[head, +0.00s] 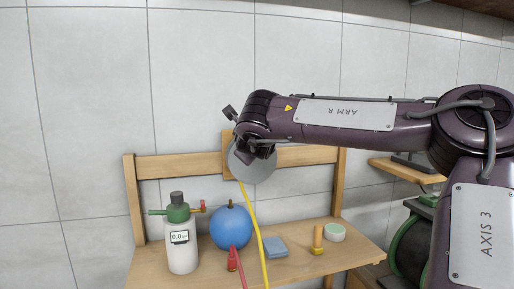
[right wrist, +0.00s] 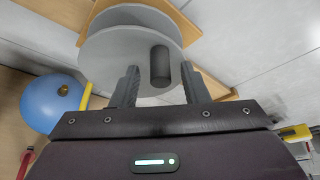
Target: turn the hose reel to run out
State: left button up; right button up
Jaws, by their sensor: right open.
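The hose reel (head: 258,170) is a grey disc on a wooden backing against the tiled wall. In the right wrist view the reel (right wrist: 110,58) shows two grey flanges and a dark upright crank knob (right wrist: 160,66). A yellow hose (head: 258,232) hangs from the reel down over the bench. My right gripper (head: 247,148) is in front of the reel and hides its upper part in the head view. In the right wrist view the gripper (right wrist: 160,70) is open, with one finger on each side of the knob; contact is not visible. My left gripper is not in view.
On the wooden bench (head: 312,264) stand a white bottle (head: 182,258) with a green top and a display, a blue ball (head: 230,228), a blue block (head: 274,247) and a yellow-brown tool (head: 318,238). A green-rimmed drum (head: 393,250) stands at the right.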

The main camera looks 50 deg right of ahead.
jog(key=b+v, duration=0.2)
jog(key=v, duration=0.4)
jog(key=shift+a, duration=0.15)
jog(key=shift+s, duration=0.1)
